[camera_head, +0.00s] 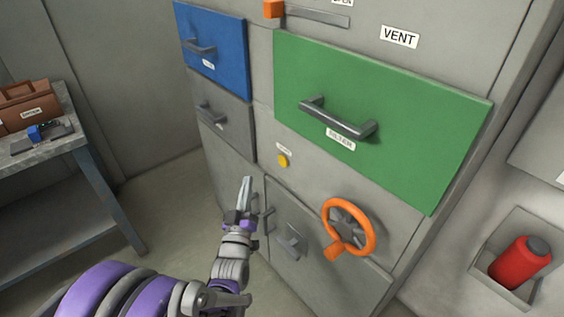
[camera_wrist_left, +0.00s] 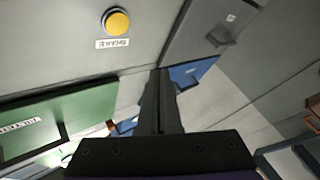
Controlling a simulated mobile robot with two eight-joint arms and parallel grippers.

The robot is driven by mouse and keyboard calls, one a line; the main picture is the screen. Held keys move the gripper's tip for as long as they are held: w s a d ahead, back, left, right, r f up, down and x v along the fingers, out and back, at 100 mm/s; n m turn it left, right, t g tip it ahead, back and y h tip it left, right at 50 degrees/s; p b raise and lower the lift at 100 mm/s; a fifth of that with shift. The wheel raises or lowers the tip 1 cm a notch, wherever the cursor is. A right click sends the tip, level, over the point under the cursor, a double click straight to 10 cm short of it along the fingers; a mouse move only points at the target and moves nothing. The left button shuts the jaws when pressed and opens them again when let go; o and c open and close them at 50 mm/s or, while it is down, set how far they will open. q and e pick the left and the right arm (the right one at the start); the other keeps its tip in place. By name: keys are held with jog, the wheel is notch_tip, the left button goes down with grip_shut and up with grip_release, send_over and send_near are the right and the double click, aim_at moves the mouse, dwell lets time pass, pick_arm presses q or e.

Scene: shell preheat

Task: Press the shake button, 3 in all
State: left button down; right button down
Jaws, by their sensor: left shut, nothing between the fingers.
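The shake button is a round yellow button (camera_head: 283,160) on the grey cabinet front, left of the orange wheel and below the green drawer. It also shows in the left wrist view as a yellow disc (camera_wrist_left: 117,21) with its SHAKE label (camera_wrist_left: 112,43) upside down. My left gripper (camera_head: 246,181) is shut and empty, its fingers pointing up, to the left of and below the button in the head view. In the left wrist view the shut fingertips (camera_wrist_left: 158,72) are to the right of and below the button, apart from it. My right gripper is out of view.
A green drawer (camera_head: 420,135) with a bar handle is above the button. An orange handwheel (camera_head: 371,238) is at its lower right. A blue drawer (camera_head: 226,62) and a grey drawer (camera_head: 226,120) are at the left. A workbench (camera_head: 75,140) stands far left; a red cylinder (camera_head: 520,265) sits right.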

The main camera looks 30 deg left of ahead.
pick_arm(q)
send_near(278, 158)
jog(key=shift+s+a+r+x, duration=0.1)
jog(key=shift+a+x, duration=0.05)
jog(key=shift+x, duration=0.7)
jog(key=shift+s+a+r+x, duration=0.1)
jog(key=shift+x, duration=0.7)
jog(key=shift+a+r+x, duration=0.1)
jog(key=shift+a+x, duration=0.05)
jog(key=shift+x, duration=0.7)
jog(key=shift+w, duration=0.15)
jog(key=shift+w+d, duration=0.15)
jog(key=shift+w, duration=0.1)
jog(key=shift+w+d, duration=0.15)
jog(key=shift+w, duration=0.2)
dwell(0.8)
jog(key=shift+s, duration=0.1)
jog(key=shift+s+a, duration=0.3)
jog(key=shift+s, duration=0.35)
jog(key=shift+s+a, duration=0.35)
jog(key=shift+s, duration=0.45)
jog(key=shift+s+a, duration=0.3)
jog(key=shift+s, duration=0.5)
jog(key=shift+s+a, duration=0.35)
jog(key=shift+s, duration=0.4)
